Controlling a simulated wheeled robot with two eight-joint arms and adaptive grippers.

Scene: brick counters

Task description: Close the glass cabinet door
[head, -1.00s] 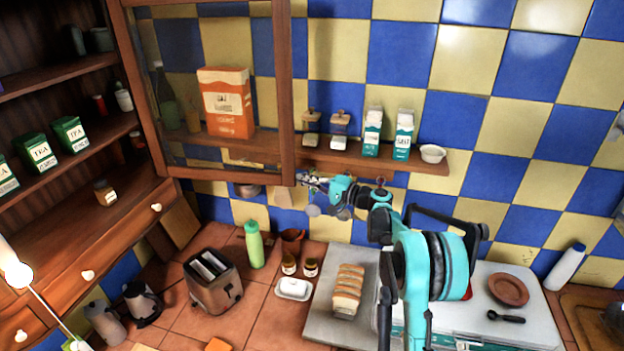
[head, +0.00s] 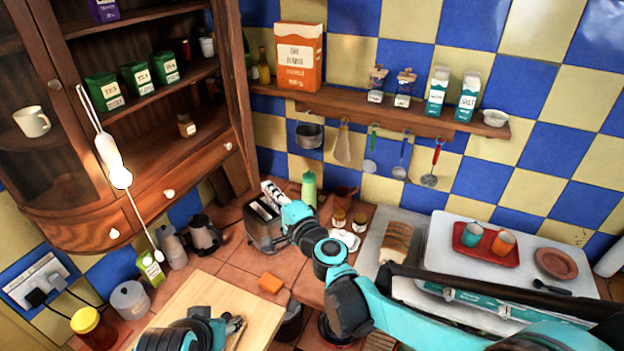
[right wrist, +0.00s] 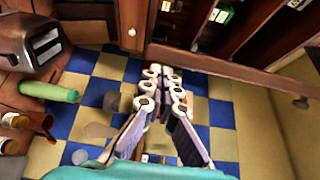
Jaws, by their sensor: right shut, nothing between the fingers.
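The wooden cabinet (head: 130,195) stands at the left with its middle shelves uncovered. A brown upright (head: 241,110) stands at their right end; I cannot tell whether it is the glass door edge-on or the cabinet post. The right wrist view shows a wooden bar (right wrist: 225,69) with a knob (right wrist: 300,103) beside the dark shelves. My right gripper (head: 272,190) is shut and empty, in front of the cabinet's lower right corner and above the toaster. It also shows in the right wrist view (right wrist: 162,78). My left gripper (head: 235,328) is low over the cutting board, its fingers unclear.
Tea boxes (head: 137,78) stand on the cabinet shelves. A wall shelf (head: 400,116) holds an orange box (head: 299,57), with utensils hanging below. The toaster (head: 265,222), green bottle (head: 309,189) and bread (head: 396,243) crowd the counter. A mug (head: 31,121) sits behind the left glass.

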